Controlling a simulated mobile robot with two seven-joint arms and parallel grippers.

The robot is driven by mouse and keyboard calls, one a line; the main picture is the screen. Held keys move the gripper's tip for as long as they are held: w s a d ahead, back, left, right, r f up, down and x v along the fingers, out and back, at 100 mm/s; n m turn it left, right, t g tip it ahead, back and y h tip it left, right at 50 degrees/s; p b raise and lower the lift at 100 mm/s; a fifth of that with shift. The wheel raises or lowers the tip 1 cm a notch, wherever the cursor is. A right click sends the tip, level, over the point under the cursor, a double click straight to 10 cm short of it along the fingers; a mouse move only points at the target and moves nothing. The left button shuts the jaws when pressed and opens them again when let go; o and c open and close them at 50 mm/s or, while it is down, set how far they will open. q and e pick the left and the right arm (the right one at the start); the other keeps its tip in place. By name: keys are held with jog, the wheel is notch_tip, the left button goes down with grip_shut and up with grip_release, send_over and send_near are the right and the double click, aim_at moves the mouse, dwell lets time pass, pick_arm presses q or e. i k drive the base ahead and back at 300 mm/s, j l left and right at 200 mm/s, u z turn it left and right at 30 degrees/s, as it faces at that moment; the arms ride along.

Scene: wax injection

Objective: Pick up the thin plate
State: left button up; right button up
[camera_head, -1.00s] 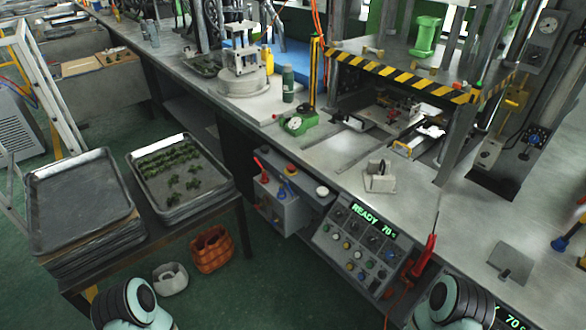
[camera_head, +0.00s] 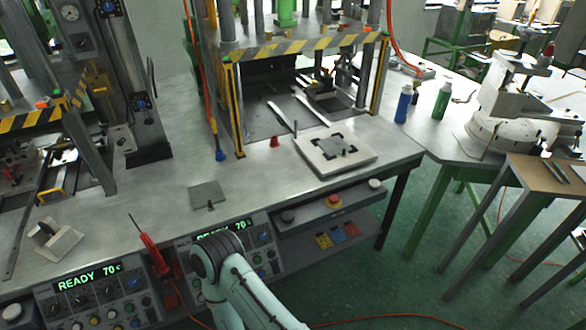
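A thin grey square plate (camera_head: 207,193) lies flat on the metal bench, left of centre in the head view. A small dark tab or notch shows at its front edge. A second small grey plate (camera_head: 336,147) lies on a pale square block (camera_head: 354,161) further right, with dark corner pieces around it. I cannot tell from the picture which plate the task means. One of my arms shows at the bottom, in front of the bench. Neither gripper is in view, so no contact with a plate is seen.
The bench top (camera_head: 165,190) is clear around the grey plate. A press with a striped guard (camera_head: 300,46) stands behind. A red-handled tool (camera_head: 152,252) stands at the front edge by the control panel (camera_head: 85,298). A blue bottle (camera_head: 403,104) and green bottle (camera_head: 441,102) stand right.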

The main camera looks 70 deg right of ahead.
aim_at(332, 145)
jog(key=z, duration=2.2)
